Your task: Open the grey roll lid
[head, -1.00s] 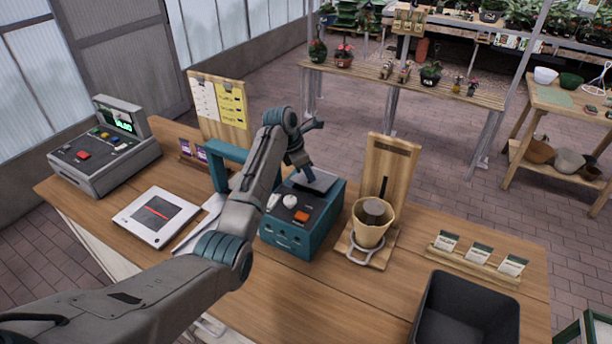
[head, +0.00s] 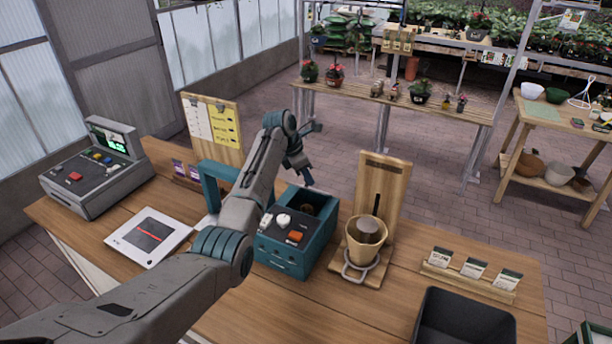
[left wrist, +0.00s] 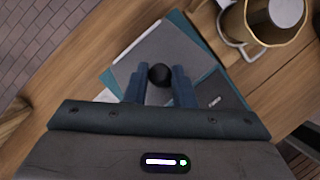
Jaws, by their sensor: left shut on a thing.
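The teal printer-like box (head: 284,259) stands on the wooden counter, with white and orange controls on its black front panel. Its top compartment is uncovered in the head view, with something brown inside. My left gripper (head: 306,178) is above the back of the box. In the left wrist view my gripper (left wrist: 160,92) is shut on the black round knob (left wrist: 160,75) of the grey roll lid (left wrist: 150,48). The lid looks raised; in the head view it is mostly hidden by the gripper or seen edge-on. My right gripper is not in view.
A wooden stand with a tan cup (head: 367,243) is close to the right of the box. A black bin (head: 465,318) and a card rack (head: 470,272) are farther right. A white scale (head: 150,237) and cash register (head: 96,170) are left.

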